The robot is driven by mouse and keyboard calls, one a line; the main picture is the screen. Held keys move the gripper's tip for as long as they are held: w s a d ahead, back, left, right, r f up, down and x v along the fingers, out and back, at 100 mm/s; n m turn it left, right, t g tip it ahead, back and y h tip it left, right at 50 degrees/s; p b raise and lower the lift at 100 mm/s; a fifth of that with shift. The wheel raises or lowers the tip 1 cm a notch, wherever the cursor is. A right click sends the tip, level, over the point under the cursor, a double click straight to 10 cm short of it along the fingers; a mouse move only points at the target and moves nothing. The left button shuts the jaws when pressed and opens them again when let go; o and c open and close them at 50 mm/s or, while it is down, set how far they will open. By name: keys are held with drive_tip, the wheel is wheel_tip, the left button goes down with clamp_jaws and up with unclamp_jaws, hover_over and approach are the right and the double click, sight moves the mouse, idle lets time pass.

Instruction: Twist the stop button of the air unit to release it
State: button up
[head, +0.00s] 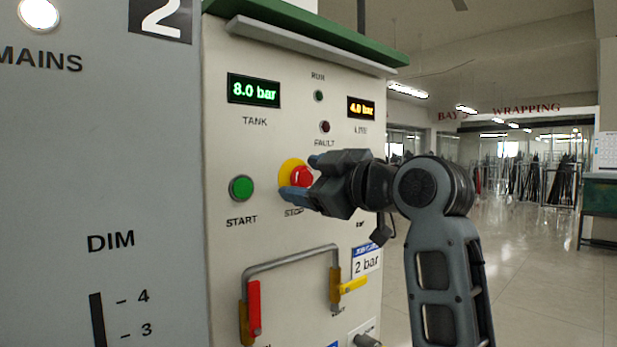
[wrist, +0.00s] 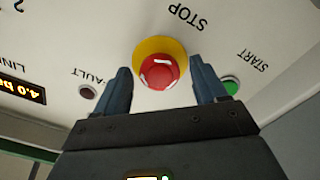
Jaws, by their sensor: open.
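The red stop button (head: 301,177) sits on a yellow round plate (head: 289,168) on the pale front of the air unit (head: 300,100). In the wrist view the red button (wrist: 159,71) shows white arrow marks on its face, with the yellow ring (wrist: 158,46) around it. My gripper (head: 303,180) is at the button from the right. In the wrist view my gripper (wrist: 164,88) is open, with one blue-grey finger on each side of the button. A gap shows between the fingers and the button; contact is not visible.
The green start button (head: 242,188) is left of the stop button, close to a finger in the wrist view. Below are a grey pipe with a red lever (head: 253,307) and a yellow lever (head: 352,286). The tank display (head: 253,90) reads 8.0 bar. Open floor lies right.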

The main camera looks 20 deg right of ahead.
drive_tip(key=c, duration=1.1)
drive_tip(key=shift+o, duration=0.2)
drive_tip(key=shift+m+p, duration=0.3)
drive_tip(key=shift+m, duration=0.1)
drive_tip(key=m+p, duration=0.2)
drive_tip(key=m, duration=0.1)
drive_tip(key=shift+r+m, duration=0.15)
drive_tip(key=shift+m, duration=0.15)
drive_tip(key=shift+m+p, duration=1.1)
drive_tip(key=shift+m, duration=0.6)
